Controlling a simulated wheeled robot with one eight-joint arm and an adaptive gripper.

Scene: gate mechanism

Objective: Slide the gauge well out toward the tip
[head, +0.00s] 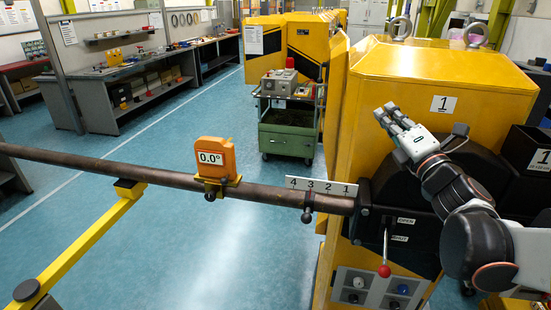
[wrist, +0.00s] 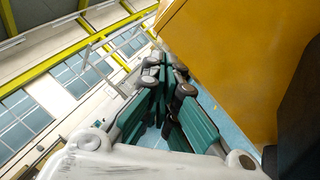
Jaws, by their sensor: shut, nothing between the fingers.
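The gauge (head: 214,158) is an orange box with a display reading 0.0°. It is clamped on the long brown bar (head: 110,171), a little left of the number plate, with a dark knob below it. The bar runs from the yellow cabinet out past the left picture edge, so its far end is hidden. My gripper (head: 387,114) is raised in front of the yellow cabinet, well to the right of the gauge and apart from it. The wrist view shows its fingers (wrist: 166,72) shut together and empty. The gauge is not in the wrist view.
A white plate (head: 321,187) numbered 4 to 1 and a knobbed collar (head: 308,207) sit on the bar near the cabinet (head: 435,75). A red-knobbed lever (head: 385,258) hangs below. A yellow support (head: 85,245) stands under the bar. A green cart (head: 287,130) stands behind.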

